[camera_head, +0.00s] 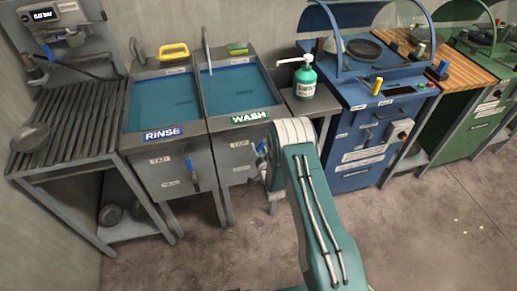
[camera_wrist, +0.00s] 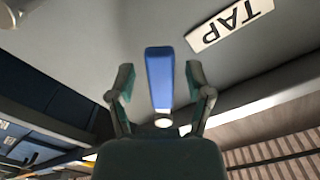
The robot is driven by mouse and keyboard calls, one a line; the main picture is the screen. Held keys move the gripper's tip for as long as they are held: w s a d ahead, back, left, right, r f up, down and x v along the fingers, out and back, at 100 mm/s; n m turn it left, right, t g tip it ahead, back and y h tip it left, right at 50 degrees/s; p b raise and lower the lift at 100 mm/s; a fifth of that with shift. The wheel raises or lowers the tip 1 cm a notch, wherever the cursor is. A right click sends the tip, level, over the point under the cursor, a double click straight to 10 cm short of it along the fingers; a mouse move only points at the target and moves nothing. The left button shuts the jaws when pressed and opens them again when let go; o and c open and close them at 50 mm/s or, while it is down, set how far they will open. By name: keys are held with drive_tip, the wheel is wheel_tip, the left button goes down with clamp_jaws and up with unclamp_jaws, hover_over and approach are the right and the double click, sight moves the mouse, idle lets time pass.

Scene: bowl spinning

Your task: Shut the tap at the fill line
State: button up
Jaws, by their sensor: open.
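In the wrist view a blue lever handle (camera_wrist: 160,75) sits between the two fingers of my gripper (camera_wrist: 160,82). A gap shows on each side of it, so my gripper is open around the lever and not clamped. A white label reading TAP (camera_wrist: 229,24) shows upside down on the grey panel beside it. In the head view my arm reaches toward the front of the WASH sink (camera_head: 235,146), and my fingers are hidden there. The RINSE sink (camera_head: 165,160) has its own blue lever (camera_head: 194,176). Both basins hold blue water; I cannot make out a fill line.
A slatted drain rack (camera_head: 62,118) stands left, with a metal bowl (camera_head: 30,137) on it. A soap bottle (camera_head: 305,80) stands on a small shelf right of the WASH sink. Blue (camera_head: 362,125) and green machines stand further right. The floor in front is clear.

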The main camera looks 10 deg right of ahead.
drive_tip(key=shift+w, duration=0.2)
clamp_jaws()
drive_tip(key=shift+d, duration=0.1)
drive_tip(key=shift+w+d+f+n, duration=0.15)
drive_tip(key=shift+d+n, duration=0.45)
drive_tip(key=shift+n, duration=0.55)
drive_tip(key=shift+d+f+n, duration=0.2)
drive_tip(key=shift+d+n, duration=0.35)
drive_tip(key=shift+n, duration=0.65)
drive_tip(key=shift+w+d+f+n, duration=0.15)
drive_tip(key=shift+d+n, duration=0.45)
drive_tip(key=shift+n, duration=0.55)
